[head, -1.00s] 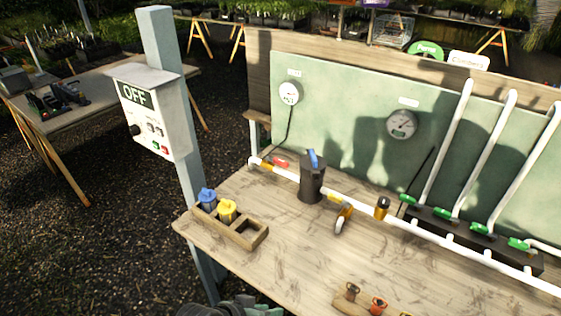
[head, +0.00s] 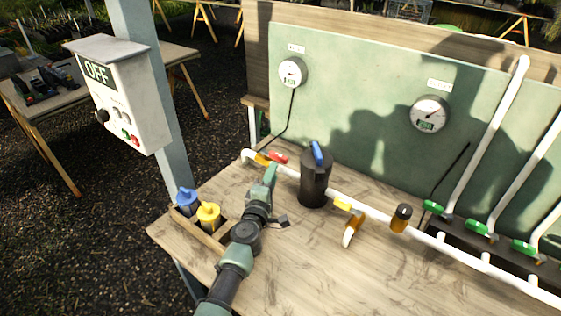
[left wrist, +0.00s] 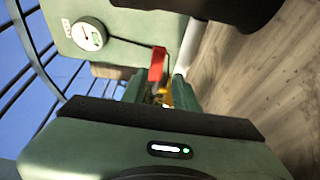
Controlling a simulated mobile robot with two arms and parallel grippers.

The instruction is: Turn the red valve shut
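The red valve's handle (head: 279,158) sits over a brass body (head: 262,158) near the left end of the white pipe. The handle lies roughly along the pipe. My left gripper (head: 271,170) points at it from the near side, with its tips just in front of it. In the left wrist view the red handle (left wrist: 157,64) stands in line with the gap between the two green fingers (left wrist: 157,84), which are apart. I cannot tell whether the fingers touch the handle. My right gripper is out of view.
A black filter housing with a blue handle (head: 314,180) stands just right of the valve. A wooden caddy (head: 205,235) with blue and yellow pieces is at the bench's left edge. An OFF control box (head: 125,98) hangs on the post.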

